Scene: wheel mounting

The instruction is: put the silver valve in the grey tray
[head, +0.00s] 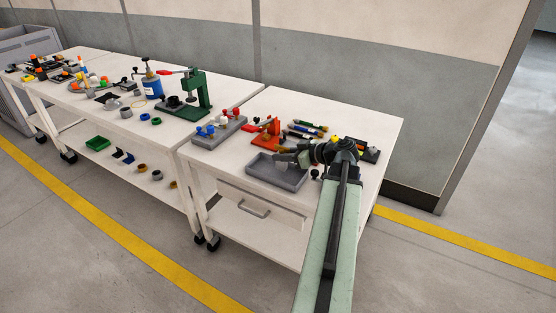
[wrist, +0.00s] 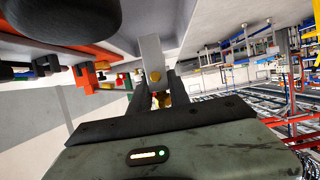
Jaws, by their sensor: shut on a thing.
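The grey tray (head: 262,178) lies near the front edge of the right-hand table and looks empty where I can see into it. My gripper (head: 284,158) is above the tray's back part, with the arm reaching in from the right. In the wrist view my gripper (wrist: 160,98) is shut on a small silver-grey piece with brass-coloured parts, the silver valve (wrist: 151,55). It sticks out beyond the fingertips. In the head view the valve is too small and too close to the gripper to make out clearly.
An orange-red toggle clamp (head: 265,132) stands just behind the tray. A second grey tray with blue and white parts (head: 220,130) is to the left. Several pens or tools (head: 308,130) lie behind. A small black knob (head: 315,173) is right of the tray.

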